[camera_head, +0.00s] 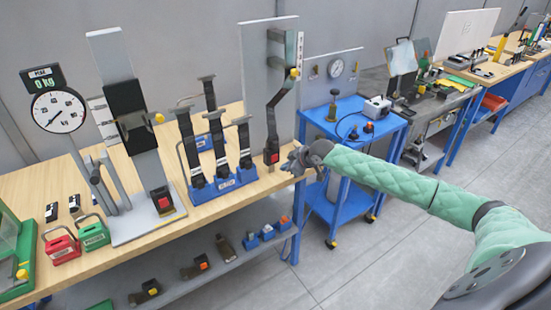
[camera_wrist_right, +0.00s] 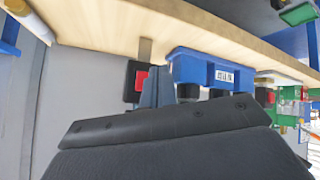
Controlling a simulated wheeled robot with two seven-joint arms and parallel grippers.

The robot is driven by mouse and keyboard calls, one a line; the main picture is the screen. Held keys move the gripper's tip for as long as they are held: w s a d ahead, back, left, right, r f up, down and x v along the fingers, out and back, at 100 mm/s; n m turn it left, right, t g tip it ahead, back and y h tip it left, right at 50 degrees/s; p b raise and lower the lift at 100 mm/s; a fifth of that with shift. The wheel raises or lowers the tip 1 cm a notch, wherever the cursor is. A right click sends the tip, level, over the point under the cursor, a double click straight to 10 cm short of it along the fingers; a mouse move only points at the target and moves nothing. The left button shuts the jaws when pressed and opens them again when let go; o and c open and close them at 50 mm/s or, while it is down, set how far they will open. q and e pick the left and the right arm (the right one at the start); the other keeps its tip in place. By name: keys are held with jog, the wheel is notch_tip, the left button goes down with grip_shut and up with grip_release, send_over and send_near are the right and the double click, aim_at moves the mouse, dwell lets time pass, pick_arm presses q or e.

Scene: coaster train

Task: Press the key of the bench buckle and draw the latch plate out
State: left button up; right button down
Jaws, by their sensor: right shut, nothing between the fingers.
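A black buckle with a red key (camera_head: 271,157) stands near the right end of the wooden bench, in front of a grey panel with a dark strap hanging above it. In the wrist view the red key (camera_wrist_right: 140,80) and black body show just left of my fingers. My right gripper (camera_head: 290,165) is just right of this buckle, its fingers shut and empty; the wrist view shows the closed fingers (camera_wrist_right: 157,88). I cannot tell whether they touch the buckle. The latch plate is too small to make out. A second buckle with a red key (camera_head: 163,201) sits on a grey stand to the left. My left gripper is not in view.
A blue rack (camera_head: 223,181) with several upright straps stands left of the near buckle; it is close to my fingers in the wrist view (camera_wrist_right: 210,68). A round dial scale (camera_head: 60,111) is at the left. A blue trolley (camera_head: 340,128) stands to the right, with open floor in front.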

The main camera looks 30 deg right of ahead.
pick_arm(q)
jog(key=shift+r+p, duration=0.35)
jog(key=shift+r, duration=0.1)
pick_arm(e)
jog(key=shift+s, duration=1.1)
jog(key=shift+f, duration=0.1)
